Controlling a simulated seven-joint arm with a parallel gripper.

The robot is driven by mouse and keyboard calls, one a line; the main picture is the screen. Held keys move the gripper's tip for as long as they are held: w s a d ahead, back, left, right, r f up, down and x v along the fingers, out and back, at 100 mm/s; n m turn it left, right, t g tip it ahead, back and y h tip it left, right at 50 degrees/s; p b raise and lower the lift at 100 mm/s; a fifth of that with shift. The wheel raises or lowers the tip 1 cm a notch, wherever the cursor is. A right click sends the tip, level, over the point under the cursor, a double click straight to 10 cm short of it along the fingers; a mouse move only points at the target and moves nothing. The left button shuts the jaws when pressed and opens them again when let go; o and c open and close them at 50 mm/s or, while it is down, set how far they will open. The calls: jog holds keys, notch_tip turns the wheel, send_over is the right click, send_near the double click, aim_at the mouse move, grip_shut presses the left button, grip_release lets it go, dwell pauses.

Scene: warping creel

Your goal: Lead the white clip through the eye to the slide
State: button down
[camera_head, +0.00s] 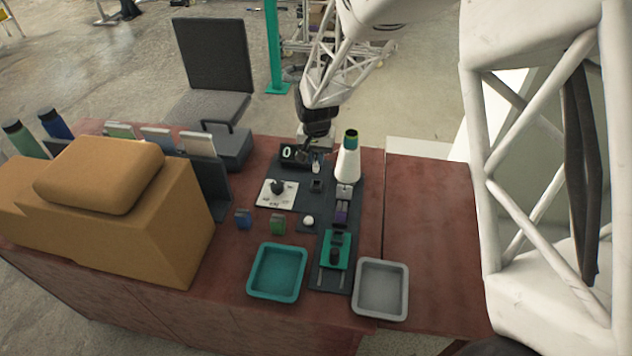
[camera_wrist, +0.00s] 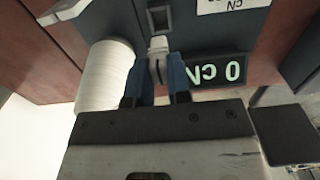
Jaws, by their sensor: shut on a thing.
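My gripper (camera_wrist: 157,80) is shut on the white clip (camera_wrist: 159,46), which sits between its two blue fingers in the wrist view. In the head view the clip (camera_head: 316,167) shows as a small white piece just below the dark gripper (camera_head: 314,150), beside the white yarn cone (camera_head: 347,165). The cone (camera_wrist: 106,78) stands left of the fingers in the wrist view. The teal slide (camera_head: 336,251) with a dark knob sits on rails at the near end of the dark board. I cannot tell surely which fitting is the eye. Any thread is too fine to see.
A display (camera_head: 293,153) reading 0 stands left of the gripper. Teal (camera_head: 277,272) and grey (camera_head: 381,289) trays lie in front.

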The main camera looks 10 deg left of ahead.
jog(key=shift+r, duration=0.95)
jog(key=shift+s, duration=0.1)
jog(key=shift+s+d, duration=1)
jog(key=shift+s, duration=0.25)
jog(key=shift+d, duration=0.15)
jog(key=shift+d, duration=1.95)
jog(key=shift+s, duration=0.1)
